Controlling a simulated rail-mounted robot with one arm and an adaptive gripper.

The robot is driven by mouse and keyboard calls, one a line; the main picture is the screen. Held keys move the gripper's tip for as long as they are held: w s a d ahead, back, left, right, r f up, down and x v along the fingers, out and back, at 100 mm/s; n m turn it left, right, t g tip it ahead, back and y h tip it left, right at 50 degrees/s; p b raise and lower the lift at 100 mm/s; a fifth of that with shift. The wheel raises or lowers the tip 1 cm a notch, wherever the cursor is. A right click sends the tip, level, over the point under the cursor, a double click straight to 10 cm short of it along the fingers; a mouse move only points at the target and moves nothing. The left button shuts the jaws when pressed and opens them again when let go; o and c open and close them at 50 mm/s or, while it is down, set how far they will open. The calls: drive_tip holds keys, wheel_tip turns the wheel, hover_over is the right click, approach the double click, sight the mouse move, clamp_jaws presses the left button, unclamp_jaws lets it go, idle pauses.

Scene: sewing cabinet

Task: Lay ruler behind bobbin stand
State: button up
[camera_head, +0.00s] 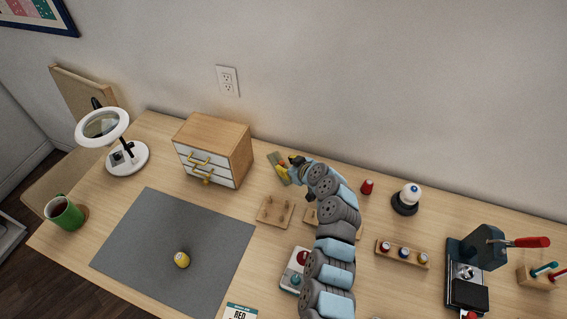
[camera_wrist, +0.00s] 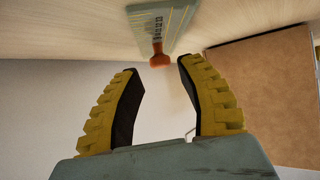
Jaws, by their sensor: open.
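A flat grey-green plate with pale lines and an orange end piece, likely the ruler (camera_wrist: 165,20), lies on the table ahead of my gripper (camera_wrist: 160,75). It also shows in the head view (camera_head: 273,158), between the drawer cabinet and my gripper (camera_head: 287,167). My gripper is open and empty; its yellow-backed fingers are apart and the orange end shows in line with the gap, not between the pads. A wooden board with upright pegs (camera_head: 275,212), possibly the bobbin stand, sits in front of my gripper. A second wooden piece (camera_head: 311,215) is partly hidden by my arm.
A drawer cabinet (camera_head: 218,150) stands left of my gripper, close to the wall. A red spool (camera_head: 367,187) and a thread rack (camera_head: 402,254) are right of my arm.

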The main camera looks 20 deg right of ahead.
drive_tip(key=shift+p+v, duration=0.45)
drive_tip(key=shift+v, duration=3.8)
drive_tip(key=shift+a, duration=0.15)
